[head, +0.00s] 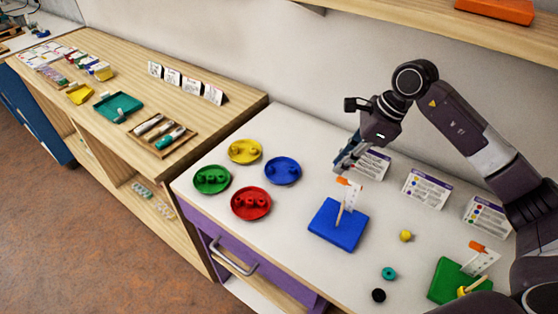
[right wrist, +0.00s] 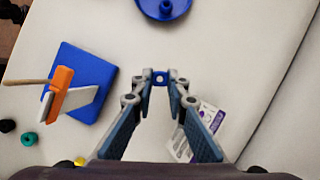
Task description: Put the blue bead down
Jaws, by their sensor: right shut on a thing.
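My right gripper (head: 345,165) is above the white table, beside the blue dish (head: 283,182) and behind the blue board (head: 325,232). In the right wrist view its fingertips (right wrist: 161,80) are shut on the blue bead (right wrist: 161,76), which is clear of the dish in the picture. The bead is hard to make out in the head view. The blue dish holds blue beads; part of it shows at the top of the right wrist view (right wrist: 180,10). The blue board has a wooden peg and an orange clip with a white card. My left gripper is not in view.
Green (head: 212,191), yellow (head: 244,161) and red (head: 251,215) dishes hold beads. Loose yellow (head: 406,236), teal (head: 389,273) and black (head: 378,295) beads lie right of the blue board. A green board (head: 445,285) is at the right. Printed cards (head: 427,188) stand along the wall.

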